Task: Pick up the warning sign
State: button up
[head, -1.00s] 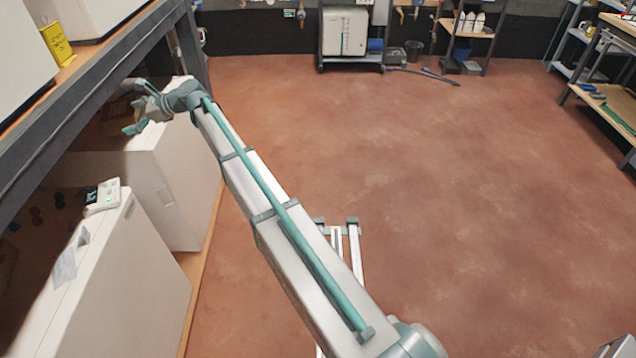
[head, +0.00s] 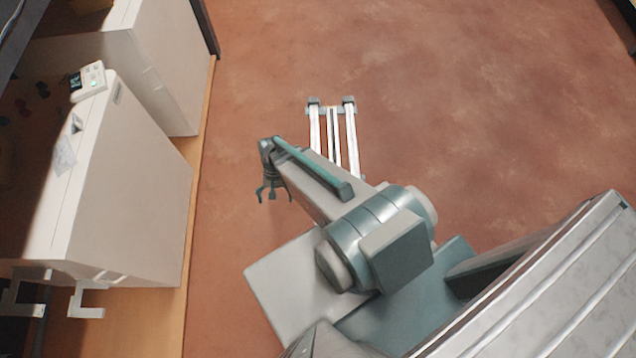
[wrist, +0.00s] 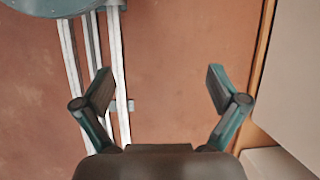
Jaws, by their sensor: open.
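I do not make out a warning sign in the current head or wrist view. My gripper (head: 273,194) hangs fingers-down over the red-brown floor, to the right of the white heat pump units. In the wrist view, its two fingers (wrist: 160,90) are spread apart with nothing between them. A small grey triangular mark (head: 76,124) shows on the near white unit, but I cannot tell what it is.
A near white unit (head: 135,170) and a far white unit (head: 165,70) stand on a wooden shelf (head: 190,190) at left. A small controller (head: 90,82) sits on the near unit. Open floor (head: 450,80) extends to the right.

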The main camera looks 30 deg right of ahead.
jog(key=s+d+n+g+h, duration=0.1)
jog(key=s+d+n, duration=0.1)
jog(key=s, duration=0.7)
jog(key=s+d+n+g+h, duration=0.1)
jog(key=s+d+n+g, duration=0.1)
jog(key=s, duration=0.7)
jog(key=shift+d+f+n+h, duration=0.3)
jog(key=shift+d+n, duration=0.35)
jog(key=shift+n, duration=0.05)
jog(key=shift+o, duration=0.4)
jog(key=shift+s+d, duration=0.15)
jog(key=shift+s, duration=0.2)
